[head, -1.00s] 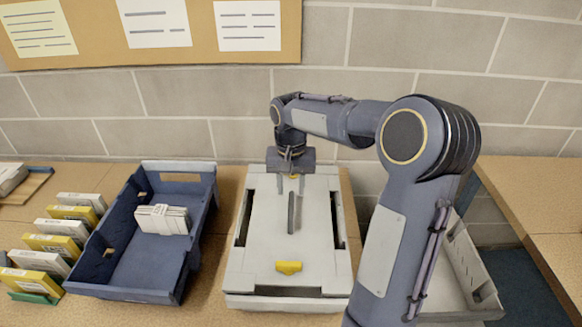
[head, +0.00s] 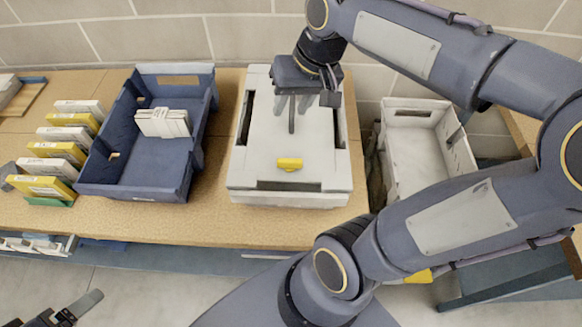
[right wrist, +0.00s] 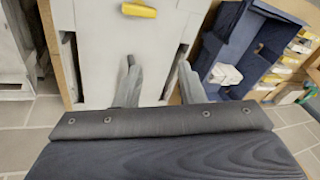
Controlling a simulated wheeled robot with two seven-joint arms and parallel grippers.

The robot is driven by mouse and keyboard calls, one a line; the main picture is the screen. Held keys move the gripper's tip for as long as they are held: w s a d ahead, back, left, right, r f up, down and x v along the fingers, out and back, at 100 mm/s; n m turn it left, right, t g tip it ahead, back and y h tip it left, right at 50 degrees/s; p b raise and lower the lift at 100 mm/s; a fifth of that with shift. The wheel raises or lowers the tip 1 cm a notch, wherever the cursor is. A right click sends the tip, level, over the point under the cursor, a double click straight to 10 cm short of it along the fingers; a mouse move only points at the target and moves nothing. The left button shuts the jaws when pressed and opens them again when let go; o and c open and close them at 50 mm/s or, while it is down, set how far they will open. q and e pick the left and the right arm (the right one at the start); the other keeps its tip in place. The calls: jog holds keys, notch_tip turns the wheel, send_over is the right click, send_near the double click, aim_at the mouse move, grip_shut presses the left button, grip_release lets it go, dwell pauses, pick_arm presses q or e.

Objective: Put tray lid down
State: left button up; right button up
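A pale grey lid (head: 265,140) with a yellow catch (head: 289,164) lies flat, as far as I can tell, on a pale grey tray unit (head: 245,199) on the bench. My right gripper (head: 293,108) is over the lid, behind the yellow catch, fingers pointing down. In the right wrist view its two fingers (right wrist: 156,82) are apart, with lid surface between them; contact with the lid cannot be told. My left gripper (head: 75,306) shows only partly at the bottom left, away from the lid, and its opening is unclear.
A blue tray (head: 135,193) holding a white bundle (head: 163,122) stands left of the unit. Several white and yellow boxes (head: 60,150) are further left. A pale open bin (head: 412,110) is to the right. My right arm crosses the right side.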

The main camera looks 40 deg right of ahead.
jog(key=s+a+f+n+t+y, duration=0.2)
jog(key=s+a+f, duration=0.3)
jog(key=s+a, duration=0.2)
jog(key=shift+s+a+f+n+t, duration=0.3)
jog(key=shift+s+a+f, duration=0.1)
jog(key=shift+s, duration=0.8)
